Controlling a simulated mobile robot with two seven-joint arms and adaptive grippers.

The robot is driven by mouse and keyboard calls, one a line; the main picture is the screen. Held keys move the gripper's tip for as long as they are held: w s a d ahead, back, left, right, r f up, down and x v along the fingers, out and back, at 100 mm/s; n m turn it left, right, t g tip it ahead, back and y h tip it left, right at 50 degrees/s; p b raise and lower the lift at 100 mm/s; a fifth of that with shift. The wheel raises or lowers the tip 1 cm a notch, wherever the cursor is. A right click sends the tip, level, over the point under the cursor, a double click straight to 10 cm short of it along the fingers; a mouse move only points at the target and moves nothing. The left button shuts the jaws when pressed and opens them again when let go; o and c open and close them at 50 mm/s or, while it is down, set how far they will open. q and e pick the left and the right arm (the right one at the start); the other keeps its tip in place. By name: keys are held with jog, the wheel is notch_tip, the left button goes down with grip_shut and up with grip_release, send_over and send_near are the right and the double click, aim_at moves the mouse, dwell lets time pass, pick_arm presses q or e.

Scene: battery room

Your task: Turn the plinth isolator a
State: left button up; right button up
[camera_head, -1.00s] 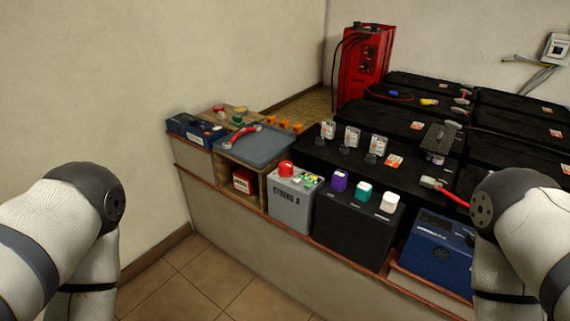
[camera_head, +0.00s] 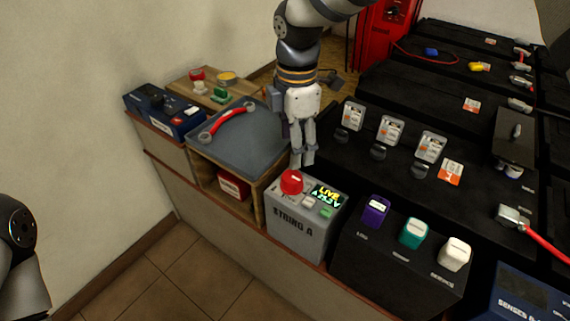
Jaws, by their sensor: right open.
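The plinth isolator a is most likely the grey box (camera_head: 300,238) marked STRING A on the plinth's front edge. On its top are a red rotary knob (camera_head: 291,182), a lit display reading LIVE (camera_head: 327,195) and small buttons. My right gripper (camera_head: 302,162) hangs pointing down just behind and above the red knob, apart from it as far as I can see. It is open and empty, its fingers fairly close together. My left gripper is out of view; only part of my left arm shows at the left edge.
Left of the box are a grey mat (camera_head: 240,148) with a red-handled wrench (camera_head: 228,122), and a blue device (camera_head: 165,112). To the right, a black block carries purple (camera_head: 375,211), teal (camera_head: 413,233) and white (camera_head: 455,254) caps. Tagged black batteries stand behind. Tiled floor is free in front.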

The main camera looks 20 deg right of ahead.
aim_at(292, 177)
notch_tip(292, 177, down, 9)
jog(key=shift+w+f+b, duration=0.15)
jog(key=shift+b, duration=0.15)
jog(key=c, duration=1.2)
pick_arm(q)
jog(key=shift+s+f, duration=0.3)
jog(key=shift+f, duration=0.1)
pick_arm(e)
jog(key=shift+o, duration=0.2)
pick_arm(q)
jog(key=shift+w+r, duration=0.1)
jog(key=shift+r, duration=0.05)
pick_arm(e)
jog(key=shift+m, duration=0.3)
jog(key=m+p, duration=0.1)
jog(key=m, duration=0.6)
jog(key=shift+m+p, duration=0.3)
jog(key=m, duration=0.4)
jog(key=shift+m, duration=0.3)
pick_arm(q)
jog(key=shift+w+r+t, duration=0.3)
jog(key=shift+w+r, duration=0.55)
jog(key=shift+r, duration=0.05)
pick_arm(e)
jog(key=m, duration=0.4)
jog(key=shift+m, duration=0.4)
jog(key=shift+a+m, duration=0.1)
jog(key=shift+m, duration=0.2)
